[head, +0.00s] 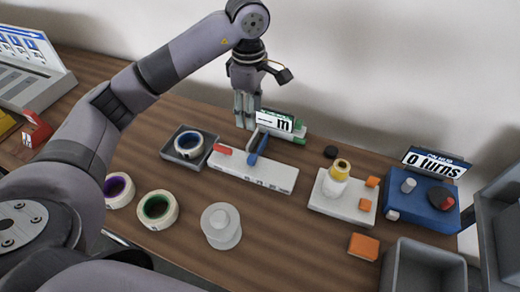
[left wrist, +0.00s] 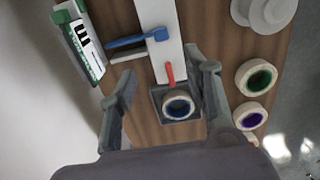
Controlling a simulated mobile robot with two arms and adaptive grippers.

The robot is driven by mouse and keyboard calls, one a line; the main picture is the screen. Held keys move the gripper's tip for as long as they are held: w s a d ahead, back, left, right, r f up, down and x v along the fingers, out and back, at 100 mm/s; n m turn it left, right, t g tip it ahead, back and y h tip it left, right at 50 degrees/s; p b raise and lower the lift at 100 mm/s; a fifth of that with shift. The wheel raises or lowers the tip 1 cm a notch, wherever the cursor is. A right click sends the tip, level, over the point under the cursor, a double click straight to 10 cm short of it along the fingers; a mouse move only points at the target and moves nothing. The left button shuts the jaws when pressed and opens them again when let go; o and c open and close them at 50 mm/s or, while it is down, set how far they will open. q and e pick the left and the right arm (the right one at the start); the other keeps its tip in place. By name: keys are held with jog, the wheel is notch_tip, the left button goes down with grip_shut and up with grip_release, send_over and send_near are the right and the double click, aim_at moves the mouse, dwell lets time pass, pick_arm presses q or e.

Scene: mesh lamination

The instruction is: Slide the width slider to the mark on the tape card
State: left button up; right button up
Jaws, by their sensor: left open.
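A long white bar with a scale (head: 262,176) lies on the table. A red tab (head: 222,149) sits near its left end and a blue lever (head: 259,148) crosses its back edge; I cannot tell which is the width slider. The bar (left wrist: 160,22), red tab (left wrist: 170,74) and blue lever (left wrist: 130,41) also show in the left wrist view. The tape card (head: 268,121), white and green with a large "m", stands behind the bar; its mark is too small to read. My left gripper (head: 246,120) is open and empty, above the bar's back side. My right gripper is not in view.
A grey tray (head: 172,157) with a blue-cored tape roll (head: 188,142) stands left of the bar. Green (head: 157,208) and purple (head: 118,190) rolls and a white round piece (head: 221,226) lie in front. A white block (head: 325,205) and blue box (head: 418,205) stand right.

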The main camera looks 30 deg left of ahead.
pick_arm(q)
jog(key=p, duration=0.3)
send_over(252, 157)
notch_tip(252, 157, down, 8)
notch_tip(252, 157, down, 8)
jog(key=shift+s+f+p, duration=0.1)
jog(key=shift+f+p, duration=0.1)
jog(key=shift+p, duration=0.6)
jog(key=shift+f, duration=0.45)
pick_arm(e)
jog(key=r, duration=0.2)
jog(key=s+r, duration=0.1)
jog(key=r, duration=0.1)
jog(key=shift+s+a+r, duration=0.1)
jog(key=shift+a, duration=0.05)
pick_arm(q)
grip_shut()
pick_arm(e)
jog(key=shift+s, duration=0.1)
